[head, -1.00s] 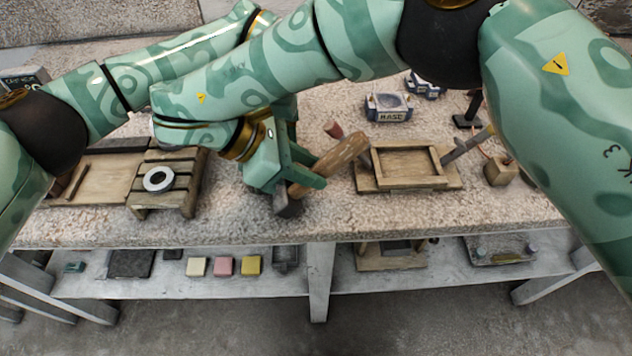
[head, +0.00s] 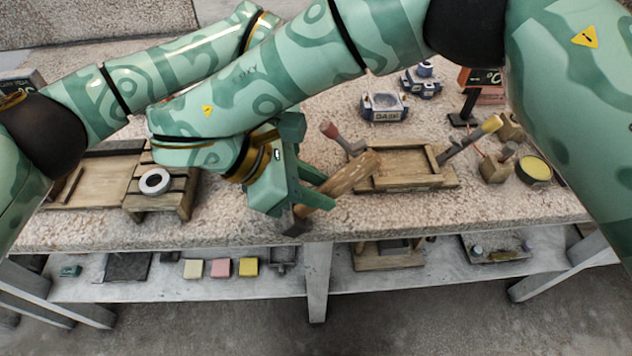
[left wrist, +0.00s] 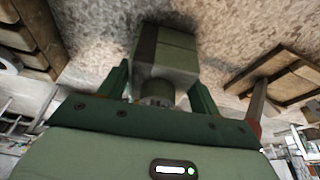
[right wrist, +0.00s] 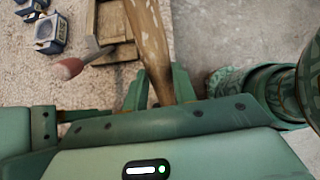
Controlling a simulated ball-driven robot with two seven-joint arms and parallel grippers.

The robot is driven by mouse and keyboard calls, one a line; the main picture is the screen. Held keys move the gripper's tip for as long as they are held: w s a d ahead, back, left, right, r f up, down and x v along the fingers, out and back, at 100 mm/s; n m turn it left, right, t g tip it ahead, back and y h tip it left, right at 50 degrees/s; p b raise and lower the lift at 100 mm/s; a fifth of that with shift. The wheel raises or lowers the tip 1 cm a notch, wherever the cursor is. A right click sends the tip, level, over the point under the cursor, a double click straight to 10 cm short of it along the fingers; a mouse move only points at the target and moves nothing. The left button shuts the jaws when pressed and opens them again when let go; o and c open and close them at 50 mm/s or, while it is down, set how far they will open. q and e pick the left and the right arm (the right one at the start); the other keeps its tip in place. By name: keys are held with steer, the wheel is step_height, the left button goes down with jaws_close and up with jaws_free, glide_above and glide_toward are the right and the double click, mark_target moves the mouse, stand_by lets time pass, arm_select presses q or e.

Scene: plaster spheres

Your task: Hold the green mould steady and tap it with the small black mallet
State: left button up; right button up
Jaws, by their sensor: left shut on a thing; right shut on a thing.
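The green mould (left wrist: 168,50), a dull green block with a seam and a round neck, shows in the left wrist view. My left gripper (left wrist: 158,85) is shut on its neck end. In the head view the mould is hidden, and most of that gripper too, behind my right arm. My right gripper (head: 318,188) is shut on the mallet's wooden handle (head: 350,178), which slants over the bench. The mallet's dark head (head: 297,226) is near the bench's front edge. In the right wrist view the handle (right wrist: 150,40) runs up from the fingers, without the head.
A slatted stand (head: 188,197) with a white ring (head: 155,181) is at left. A wooden frame tray (head: 375,183) lies right of my right gripper, with a red-handled tool (head: 330,130) beside it. A blue-and-white block (head: 383,106) stands behind. The front bench strip is mostly clear.

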steer(key=shift+s+a, duration=0.2)
steer(key=shift+s, duration=0.2)
steer(key=w, duration=0.7)
steer(key=s, duration=0.2)
steer(key=s+d, duration=0.1)
steer(key=s, duration=0.1)
steer(key=shift+s+r, duration=0.15)
steer(key=shift+s, duration=0.1)
steer(key=shift+s+a, duration=0.25)
steer(key=shift+s, duration=0.4)
steer(key=shift+s+a, duration=0.25)
steer(key=shift+s, duration=0.4)
